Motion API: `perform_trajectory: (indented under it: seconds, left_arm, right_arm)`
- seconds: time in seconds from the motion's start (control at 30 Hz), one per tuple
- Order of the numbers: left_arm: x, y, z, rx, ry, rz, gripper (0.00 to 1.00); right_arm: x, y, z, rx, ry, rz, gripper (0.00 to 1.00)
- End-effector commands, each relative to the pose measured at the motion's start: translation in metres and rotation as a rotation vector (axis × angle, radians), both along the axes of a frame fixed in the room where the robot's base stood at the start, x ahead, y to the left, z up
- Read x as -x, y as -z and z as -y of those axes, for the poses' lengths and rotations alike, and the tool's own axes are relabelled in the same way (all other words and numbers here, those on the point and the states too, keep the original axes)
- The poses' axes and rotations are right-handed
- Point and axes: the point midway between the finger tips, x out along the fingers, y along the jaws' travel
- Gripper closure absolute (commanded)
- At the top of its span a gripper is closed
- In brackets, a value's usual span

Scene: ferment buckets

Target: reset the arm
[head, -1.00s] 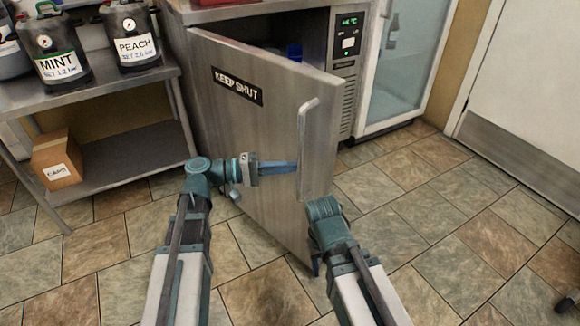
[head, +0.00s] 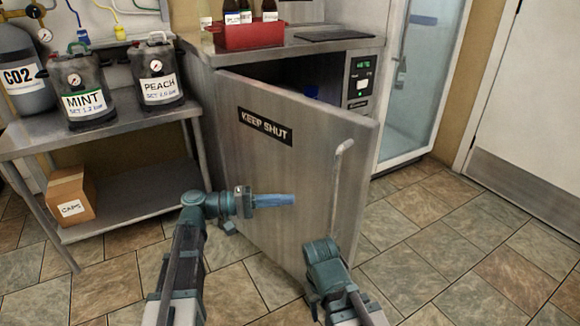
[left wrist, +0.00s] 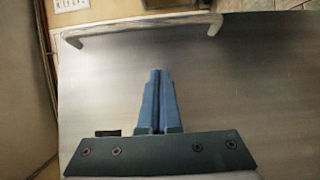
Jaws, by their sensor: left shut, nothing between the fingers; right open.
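My left gripper (head: 293,200) is in front of the steel fridge door (head: 285,195), left of its handle (head: 337,185) and apart from it. Its blue fingers are shut together with nothing between them. In the left wrist view the shut fingers (left wrist: 157,72) point across the door face (left wrist: 245,95), with the handle (left wrist: 145,27) beyond the tips. My right gripper (head: 314,303) is low before the door's lower right part. It is open, and its fingers are mostly hidden by its own wrist.
The door stands partly open, marked KEEP SHUT (head: 265,127). A metal shelf (head: 130,225) at left holds MINT (head: 85,92) and PEACH (head: 158,78) kegs, a CO2 cylinder (head: 22,75) and a CAPS box (head: 70,195). Tiled floor (head: 450,250) is clear at right.

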Motion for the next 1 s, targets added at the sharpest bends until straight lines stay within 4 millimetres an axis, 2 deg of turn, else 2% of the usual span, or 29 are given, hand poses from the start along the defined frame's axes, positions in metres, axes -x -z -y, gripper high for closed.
perform_trajectory:
  seconds: [0.07,0.17,0.3,0.4,0.47,0.6,0.7,0.87,1.0]
  left_arm:
    - [0.002,0.001,0.003,-0.014,0.006,-0.002,1.00]
    - [0.014,0.010,0.020,-0.096,0.038,-0.016,1.00]
    - [0.051,0.044,0.054,-0.351,0.128,-0.045,1.00]
    - [0.082,0.072,0.068,-0.577,0.203,-0.055,1.00]
    - [0.100,0.086,0.070,-0.714,0.244,-0.054,1.00]
    - [0.135,0.110,0.059,-1.023,0.328,-0.032,1.00]
    - [0.152,0.117,0.045,-1.211,0.370,-0.007,1.00]
    - [0.167,0.116,0.021,-1.450,0.413,0.040,1.00]
    - [0.175,0.107,0.001,-1.628,0.436,0.085,1.00]
  right_arm:
    - [0.000,-0.002,0.000,0.000,0.000,0.000,0.50]
    - [0.000,-0.011,0.000,0.000,-0.001,0.000,0.50]
    - [0.000,-0.033,0.000,0.001,-0.003,-0.001,0.50]
    - [0.000,-0.048,0.000,0.001,-0.005,-0.001,0.50]
    - [0.000,-0.058,0.000,0.001,-0.006,-0.001,0.50]
    - [0.000,-0.077,0.000,0.002,-0.009,-0.002,0.50]
    - [0.000,-0.088,0.001,0.002,-0.010,-0.002,0.50]
    - [0.000,-0.102,0.001,0.003,-0.012,-0.003,0.50]
    - [0.000,-0.113,0.001,0.003,-0.013,-0.004,0.50]
